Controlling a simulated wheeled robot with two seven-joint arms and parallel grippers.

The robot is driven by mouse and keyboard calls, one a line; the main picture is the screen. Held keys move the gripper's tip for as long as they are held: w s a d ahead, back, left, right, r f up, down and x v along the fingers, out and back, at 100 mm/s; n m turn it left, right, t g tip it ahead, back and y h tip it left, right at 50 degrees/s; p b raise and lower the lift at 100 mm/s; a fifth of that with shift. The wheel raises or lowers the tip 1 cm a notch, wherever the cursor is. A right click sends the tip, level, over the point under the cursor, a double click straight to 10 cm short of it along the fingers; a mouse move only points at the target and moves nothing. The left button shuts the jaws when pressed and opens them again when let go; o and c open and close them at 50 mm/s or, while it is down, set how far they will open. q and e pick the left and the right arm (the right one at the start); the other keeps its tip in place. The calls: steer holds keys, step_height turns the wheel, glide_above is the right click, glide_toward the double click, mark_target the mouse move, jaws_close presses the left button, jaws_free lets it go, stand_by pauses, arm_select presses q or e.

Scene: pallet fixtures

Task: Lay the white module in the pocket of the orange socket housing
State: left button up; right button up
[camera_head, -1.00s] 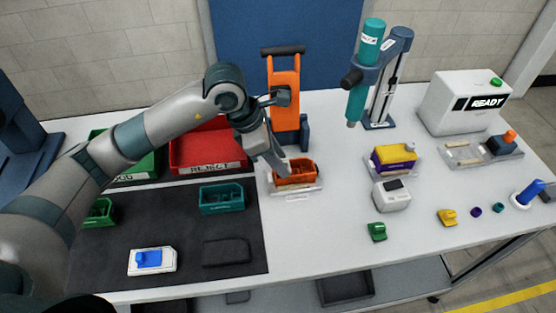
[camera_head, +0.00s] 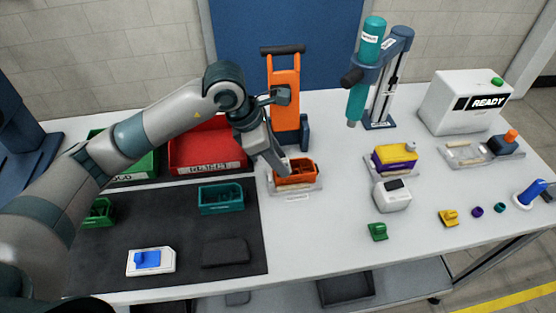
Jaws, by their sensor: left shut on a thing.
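The orange socket housing (camera_head: 304,176) sits on a pale fixture plate (camera_head: 297,190) near the middle of the table. Its open top shows dark inner parts. My left gripper (camera_head: 280,167) points down at the housing's left end, with its fingertips over or in that end. It is shut on a small pale piece, which looks like the white module. The fingers hide most of it, and I cannot tell whether it touches the pocket. My right gripper is not in view.
A red reject bin (camera_head: 207,150) and a teal housing (camera_head: 221,198) stand left of the gripper. An orange upright frame (camera_head: 285,90) stands behind it. A purple-yellow housing (camera_head: 394,159) and a white box (camera_head: 392,196) are to the right. The table in front is clear.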

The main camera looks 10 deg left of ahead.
arm_select(q)
steer(key=shift+s+a+f, duration=0.1)
steer(key=shift+s+f, duration=0.1)
steer(key=shift+f, duration=0.4)
steer(key=shift+s+a+f, duration=0.1)
steer(key=shift+s+f, duration=0.1)
steer(key=shift+f, duration=0.35)
steer(key=shift+a+f+b, duration=0.15)
steer(key=shift+f+b, duration=0.2)
steer(key=shift+b, duration=0.1)
steer(key=o, duration=0.7)
steer(key=shift+g, duration=0.3)
steer(key=shift+w+r, duration=0.1)
steer(key=shift+r, duration=0.3)
steer(key=shift+w+d+r+p, duration=0.2)
steer(key=shift+r+p, duration=0.45)
steer(key=shift+r, duration=0.25)
steer(key=shift+r, duration=0.15)
